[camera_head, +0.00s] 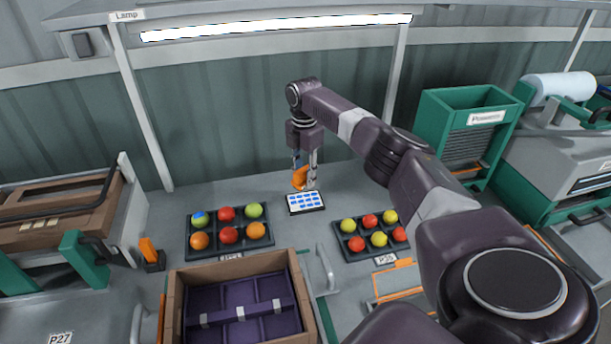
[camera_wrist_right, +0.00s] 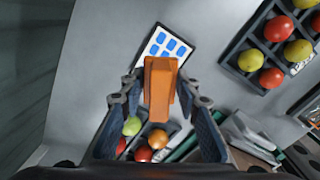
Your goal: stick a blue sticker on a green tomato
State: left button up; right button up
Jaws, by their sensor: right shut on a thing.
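My right gripper (camera_head: 305,180) is shut on an orange tool (camera_head: 300,177) and holds it just above the back edge of the sticker sheet (camera_head: 306,209). In the right wrist view the orange tool (camera_wrist_right: 160,88) stands between the fingers, in front of part of the sheet (camera_wrist_right: 153,50). The sheet is white with several blue stickers. Its contact with the tool is unclear. In the left tray (camera_head: 227,253), a green tomato (camera_head: 200,223) at the back left bears a blue patch like a sticker. Another green tomato (camera_head: 254,210) at the back right shows none. My left gripper is out of view.
The left tray also holds red and orange tomatoes. A right tray (camera_head: 385,255) holds yellow and red ones. A wooden crate (camera_head: 303,305) with purple dividers stands in front. A second orange item (camera_head: 148,249) sits in a dark holder at left. A lamp (camera_head: 280,27) hangs above.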

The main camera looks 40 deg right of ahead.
aim_at(305, 200)
jog(key=shift+s+d+f, duration=0.1)
jog(key=shift+d+f, duration=0.1)
jog(key=shift+f, duration=0.1)
notch_tip(305, 200, down, 6)
jog(key=b, duration=0.6)
jog(key=shift+r, duration=0.15)
jog(key=shift+f+b, duration=0.3)
jog(key=shift+f, duration=0.15)
dwell(0.6)
jog(key=shift+a+p, duration=0.1)
jog(key=shift+p, duration=0.2)
dwell(1.4)
notch_tip(305, 200, up, 7)
jog(key=p, duration=0.6)
jog(key=shift+p, duration=0.4)
